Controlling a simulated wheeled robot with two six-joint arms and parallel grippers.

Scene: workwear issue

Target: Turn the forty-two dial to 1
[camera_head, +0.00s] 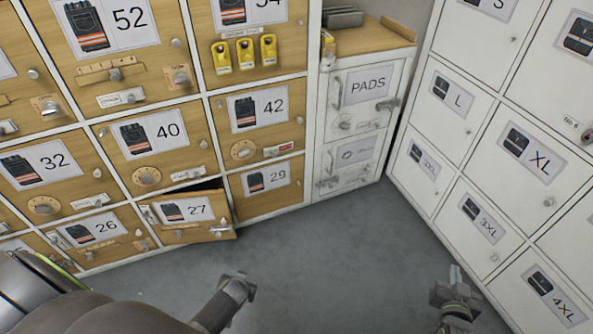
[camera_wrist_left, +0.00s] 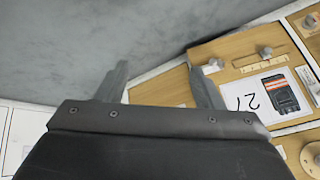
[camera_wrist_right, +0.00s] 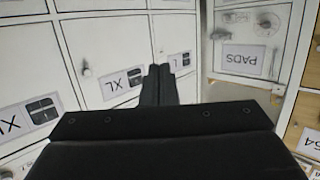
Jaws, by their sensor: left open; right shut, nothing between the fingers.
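The forty-two dial (camera_head: 243,150) is a round tan knob on the lower left of the wooden locker door marked 42 (camera_head: 259,123). The number it points to is too small to read. My left gripper (camera_head: 238,288) is open and empty over the floor, below the door marked 27. In the left wrist view its two fingers (camera_wrist_left: 158,85) stand apart near that door. My right gripper (camera_head: 455,297) is shut and empty at the lower right, away from the dial. In the right wrist view its fingers (camera_wrist_right: 157,85) are together in front of the white lockers.
The door marked 27 (camera_head: 190,214) stands ajar at the bottom row. Similar dials sit on doors 40 (camera_head: 147,176) and 32 (camera_head: 44,205). Yellow padlocks (camera_head: 245,53) hang above door 42. White lockers (camera_head: 465,170) stand on the right. The grey floor (camera_head: 340,250) between is clear.

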